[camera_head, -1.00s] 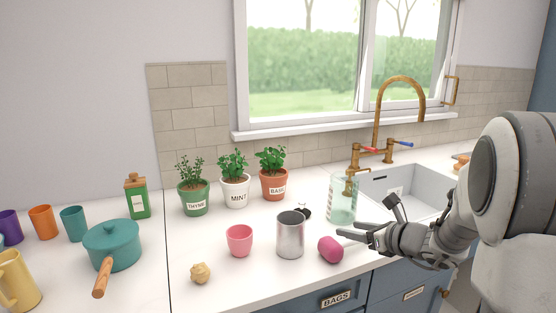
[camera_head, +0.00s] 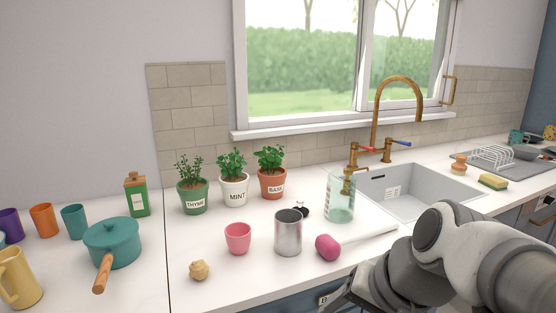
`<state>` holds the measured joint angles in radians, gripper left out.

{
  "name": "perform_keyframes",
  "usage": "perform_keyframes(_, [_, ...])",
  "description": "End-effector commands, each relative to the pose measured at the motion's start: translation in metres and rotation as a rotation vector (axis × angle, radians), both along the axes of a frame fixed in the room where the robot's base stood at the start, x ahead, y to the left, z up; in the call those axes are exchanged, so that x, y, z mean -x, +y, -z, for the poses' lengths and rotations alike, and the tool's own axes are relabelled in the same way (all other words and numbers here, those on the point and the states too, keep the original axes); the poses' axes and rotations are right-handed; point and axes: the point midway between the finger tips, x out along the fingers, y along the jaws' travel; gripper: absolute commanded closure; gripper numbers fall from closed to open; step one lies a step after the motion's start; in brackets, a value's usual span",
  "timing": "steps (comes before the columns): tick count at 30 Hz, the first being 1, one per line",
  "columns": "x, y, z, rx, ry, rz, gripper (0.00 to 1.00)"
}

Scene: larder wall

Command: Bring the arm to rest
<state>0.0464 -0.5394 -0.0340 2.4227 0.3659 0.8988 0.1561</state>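My arm (camera_head: 450,255) is folded low at the bottom right, in front of the counter's front edge. My gripper (camera_head: 346,292) shows only in part at the bottom edge, dark grey, below the counter top and in front of the blue drawers. Its fingertips are not clear, so I cannot tell whether it is open. I see nothing held in the part that shows. A pink-headed tool (camera_head: 328,247) with a white handle lies on the counter above it, apart from the gripper.
A metal can (camera_head: 288,233), a pink cup (camera_head: 238,238) and a clear green-tinted glass (camera_head: 341,198) stand on the counter (camera_head: 215,290). Potted herbs (camera_head: 234,187) stand behind, a teal pot (camera_head: 112,244) at left. The sink (camera_head: 415,190) and a sponge (camera_head: 493,182) are at right.

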Motion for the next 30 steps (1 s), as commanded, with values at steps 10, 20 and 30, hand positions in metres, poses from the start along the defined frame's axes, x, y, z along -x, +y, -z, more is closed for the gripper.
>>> perform_keyframes(10, [0.039, -0.043, -0.034, 0.451, -0.141, -0.31, 0.42])
perform_keyframes(20, [0.039, -0.042, -0.111, 0.445, -0.138, -0.305, 0.42])
perform_keyframes(30, [0.039, -0.042, -0.146, 0.444, -0.138, -0.304, 0.42])
